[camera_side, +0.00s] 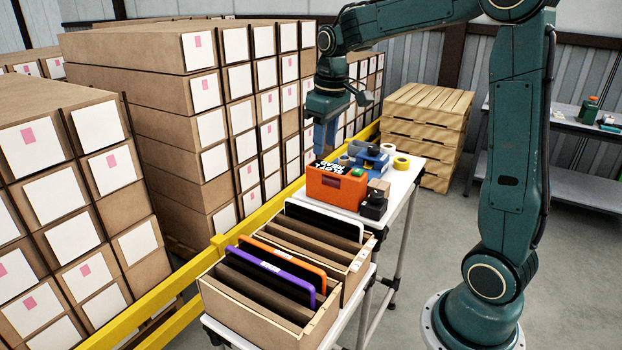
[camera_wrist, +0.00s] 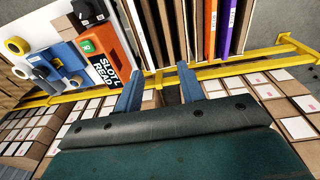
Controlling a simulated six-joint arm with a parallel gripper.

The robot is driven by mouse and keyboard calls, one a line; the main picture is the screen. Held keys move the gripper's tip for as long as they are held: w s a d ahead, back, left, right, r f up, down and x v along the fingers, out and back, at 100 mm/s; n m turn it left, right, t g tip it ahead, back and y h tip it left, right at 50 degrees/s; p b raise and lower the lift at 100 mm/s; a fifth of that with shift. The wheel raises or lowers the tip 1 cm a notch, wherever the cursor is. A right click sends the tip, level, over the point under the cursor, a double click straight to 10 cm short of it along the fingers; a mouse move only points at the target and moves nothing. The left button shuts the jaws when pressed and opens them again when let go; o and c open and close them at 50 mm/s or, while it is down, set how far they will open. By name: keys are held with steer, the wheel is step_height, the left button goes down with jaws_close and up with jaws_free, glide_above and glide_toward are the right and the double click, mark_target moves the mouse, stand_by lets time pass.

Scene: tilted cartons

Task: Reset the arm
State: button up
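My gripper (camera_side: 325,148) hangs from my teal arm above the far-left side of the white table, near the orange device. In the wrist view, my gripper (camera_wrist: 160,70) has its two blue fingers spread apart with nothing between them. Two open cartons with dark dividers stand on the near part of the table. The near carton (camera_side: 255,325) holds a purple-edged panel (camera_side: 270,268) and an orange-edged panel (camera_side: 290,258). The far carton (camera_side: 358,268) holds a white-edged panel (camera_side: 325,220). The gripper is apart from both cartons.
The orange device (camera_side: 337,188) with a black lettered plate stands beyond the cartons, beside blue and black items and yellow rolls (camera_side: 401,162). A yellow rail (camera_side: 222,243) and stacked boxes (camera_side: 150,85) line the left. A wooden stack (camera_side: 425,130) stands behind. Open floor lies right.

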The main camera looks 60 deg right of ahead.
steer(key=s+a+t, duration=0.2)
steer(key=s+a, duration=0.4)
steer(key=s, duration=0.3)
steer(key=s+a+t, duration=0.2)
steer(key=s+a, duration=0.5)
steer(key=s, duration=0.3)
steer(key=shift+s+a+r, duration=0.2)
steer(key=shift+s+r, duration=0.1)
steer(key=shift+r, duration=0.15)
